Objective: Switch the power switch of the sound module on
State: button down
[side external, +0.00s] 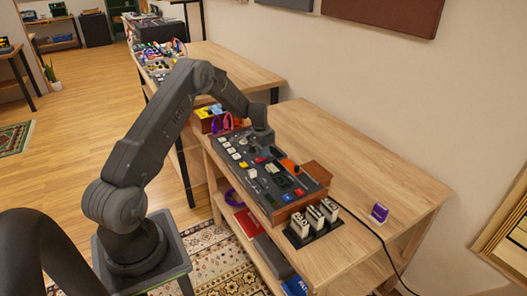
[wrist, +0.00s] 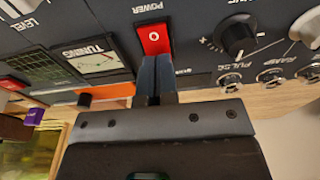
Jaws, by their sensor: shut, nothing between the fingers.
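The sound module (side external: 262,181) is a dark panel with rows of buttons and knobs, lying on the wooden table. In the wrist view its panel (wrist: 188,25) fills the upper part. The power switch (wrist: 153,36) is a red rocker with a white circle mark, beside the printed word POWER. My gripper (wrist: 154,58) is shut and empty, with its fingertips at the lower edge of the red switch. I cannot tell whether they touch it. In the side view my gripper (side external: 264,140) is over the module's far edge, its tips hidden.
A tuning meter (wrist: 97,61) sits left of the switch, and a black knob (wrist: 236,37) sits right. A black stand with white blocks (side external: 313,221) is at the module's near end. A purple item (side external: 379,212) lies right.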

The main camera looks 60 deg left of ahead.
aim_at(258, 159)
jog(key=shift+w+d+f, duration=0.1)
jog(key=shift+w+f, duration=0.05)
jog(key=shift+f, duration=0.55)
jog(key=shift+s+r, duration=0.2)
jog(key=shift+s, duration=0.7)
notch_tip(258, 159, up, 15)
jog(key=s, duration=0.1)
jog(key=shift+f, duration=0.15)
jog(key=shift+w, duration=0.35)
